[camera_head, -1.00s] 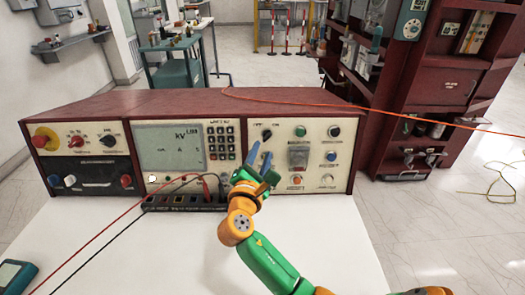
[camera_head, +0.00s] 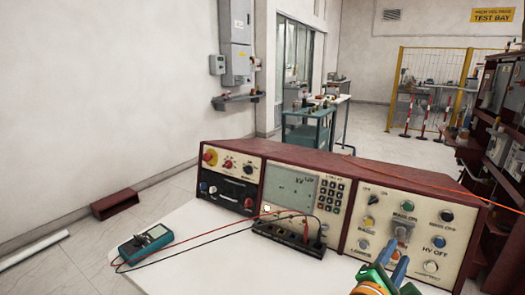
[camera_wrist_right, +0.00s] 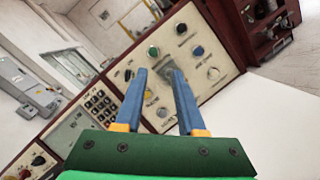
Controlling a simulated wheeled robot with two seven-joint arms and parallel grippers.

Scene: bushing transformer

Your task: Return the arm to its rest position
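My right gripper (camera_head: 391,262) shows at the bottom right of the head view, in front of the right part of the control console (camera_head: 228,149). In the right wrist view the same gripper (camera_wrist_right: 159,75) has its two blue fingers apart with nothing between them, and the console's knobs and buttons lie beyond. Only the hand and a bit of my green and orange arm show at the bottom edge of the head view. My left gripper is in neither view.
A multimeter (camera_head: 146,244) lies on the white table (camera_head: 215,268), with red and black leads running to a terminal block (camera_head: 290,237) before the console. A red box (camera_head: 115,204) is on the floor at left. A teal cart (camera_head: 308,130) stands behind.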

